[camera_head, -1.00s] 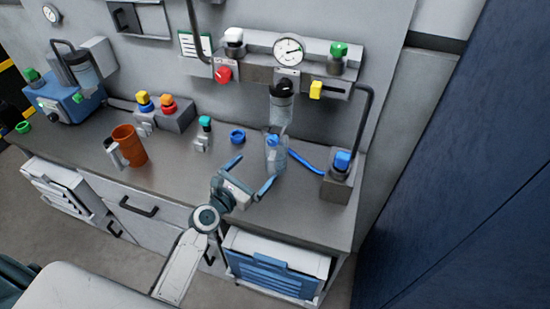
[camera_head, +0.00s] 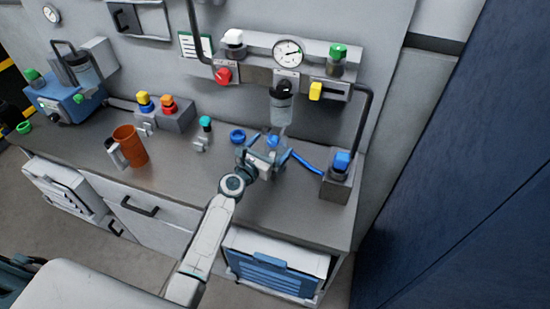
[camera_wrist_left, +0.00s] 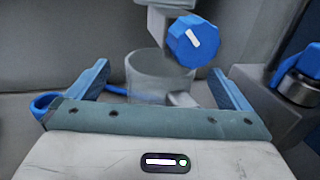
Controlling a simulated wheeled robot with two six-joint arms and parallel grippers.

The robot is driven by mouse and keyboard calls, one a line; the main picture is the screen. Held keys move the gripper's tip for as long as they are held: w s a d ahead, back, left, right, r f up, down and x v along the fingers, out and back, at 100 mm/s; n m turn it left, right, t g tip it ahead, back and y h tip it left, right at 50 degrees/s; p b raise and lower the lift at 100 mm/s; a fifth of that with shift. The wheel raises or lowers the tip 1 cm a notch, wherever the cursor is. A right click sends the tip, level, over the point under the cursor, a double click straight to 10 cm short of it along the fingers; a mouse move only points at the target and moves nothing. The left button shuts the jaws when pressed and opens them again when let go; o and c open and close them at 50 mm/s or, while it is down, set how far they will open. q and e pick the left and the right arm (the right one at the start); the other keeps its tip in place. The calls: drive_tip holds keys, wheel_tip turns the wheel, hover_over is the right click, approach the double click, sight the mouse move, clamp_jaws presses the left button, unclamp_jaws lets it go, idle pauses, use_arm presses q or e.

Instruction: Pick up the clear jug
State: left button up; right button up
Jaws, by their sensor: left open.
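The clear jug (camera_wrist_left: 158,75) stands on the bench under a tap with a blue knob (camera_wrist_left: 193,43). The knob hides part of the jug's upper right in the left wrist view. A pale handle-like part sticks out at the jug's lower right. In the head view the jug (camera_head: 277,153) is partly hidden by my gripper. My left gripper (camera_head: 267,146) is open, with one blue finger on each side of the jug. In the left wrist view gaps show between the jug and both fingers (camera_wrist_left: 158,68). My right gripper is not in view.
A blue ring (camera_head: 238,136) lies left of the gripper. An orange mug (camera_head: 130,145) stands further left. The bench front (camera_head: 185,180) is clear.

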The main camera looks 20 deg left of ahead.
use_arm(q)
drive_tip(key=shift+s, duration=0.1)
drive_tip(key=c, duration=1.6)
drive_tip(key=shift+o, duration=0.2)
drive_tip(key=shift+r, duration=0.2)
